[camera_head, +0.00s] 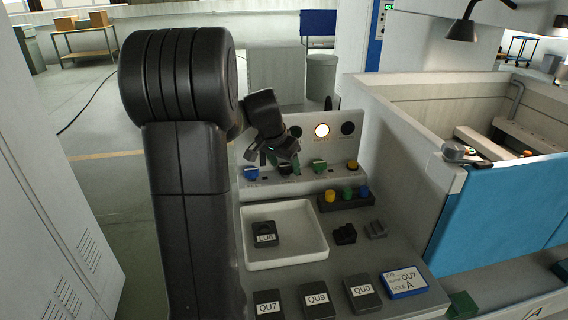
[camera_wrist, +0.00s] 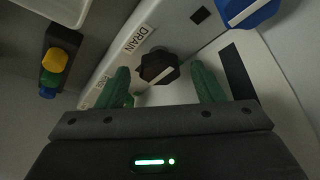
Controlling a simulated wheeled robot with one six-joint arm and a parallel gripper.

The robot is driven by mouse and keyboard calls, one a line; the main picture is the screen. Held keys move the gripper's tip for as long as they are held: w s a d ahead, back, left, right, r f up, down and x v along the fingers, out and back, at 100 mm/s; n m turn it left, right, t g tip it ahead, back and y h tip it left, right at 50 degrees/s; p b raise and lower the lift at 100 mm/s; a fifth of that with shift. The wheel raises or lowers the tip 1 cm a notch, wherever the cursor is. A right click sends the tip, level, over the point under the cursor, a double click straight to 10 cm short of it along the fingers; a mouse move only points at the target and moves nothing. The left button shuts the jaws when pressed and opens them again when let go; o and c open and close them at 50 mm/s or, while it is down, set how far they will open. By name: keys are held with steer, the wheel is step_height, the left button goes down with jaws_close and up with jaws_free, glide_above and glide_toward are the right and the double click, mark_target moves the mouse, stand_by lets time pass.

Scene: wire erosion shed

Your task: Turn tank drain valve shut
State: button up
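The drain valve is a black knob (camera_wrist: 158,68) with a pale pointer line, beside a white DRAIN label (camera_wrist: 137,40) in the wrist view. The line lies slanted in the picture. My gripper (camera_wrist: 163,74) is open, with one green finger on each side of the knob and a visible gap to both. I cannot tell how deep the fingers reach along it. In the head view my gripper (camera_head: 284,158) is over the sloped panel's left half and partly hides the black knob (camera_head: 285,168).
In front are a white tray (camera_head: 285,265) and a button box (camera_head: 347,201).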

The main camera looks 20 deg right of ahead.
steer(key=v, duration=1.4)
steer(key=shift+w+d+f, duration=0.1)
steer(key=shift+d, duration=0.05)
steer(key=x, duration=1.4)
